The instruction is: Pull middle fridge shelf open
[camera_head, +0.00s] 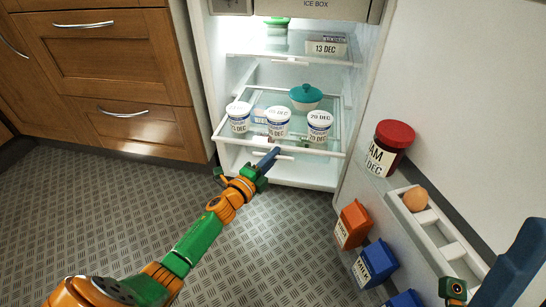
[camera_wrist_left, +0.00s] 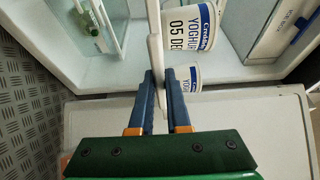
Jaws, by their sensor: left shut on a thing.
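The middle fridge shelf (camera_head: 325,153) is a glass shelf with a white frame, and it juts out from the fridge. Several white yoghurt tubs (camera_head: 278,122) and a teal lidded pot (camera_head: 305,96) stand on it. My left gripper (camera_head: 268,160) is at the shelf's front rail, near its middle. In the left wrist view, the blue fingers of the left gripper (camera_wrist_left: 161,75) are shut on the white shelf rail (camera_wrist_left: 155,40), with a yoghurt tub (camera_wrist_left: 189,27) beside it. Part of my right gripper (camera_head: 485,280) shows at the lower right; its fingertips are not clear.
The open fridge door at the right holds a red-lidded jam jar (camera_head: 389,148), an egg (camera_head: 415,199), an orange carton (camera_head: 352,225) and a blue milk carton (camera_head: 375,264). Wooden drawers (camera_head: 105,70) stand left of the fridge. The floor (camera_head: 280,240) in front is clear.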

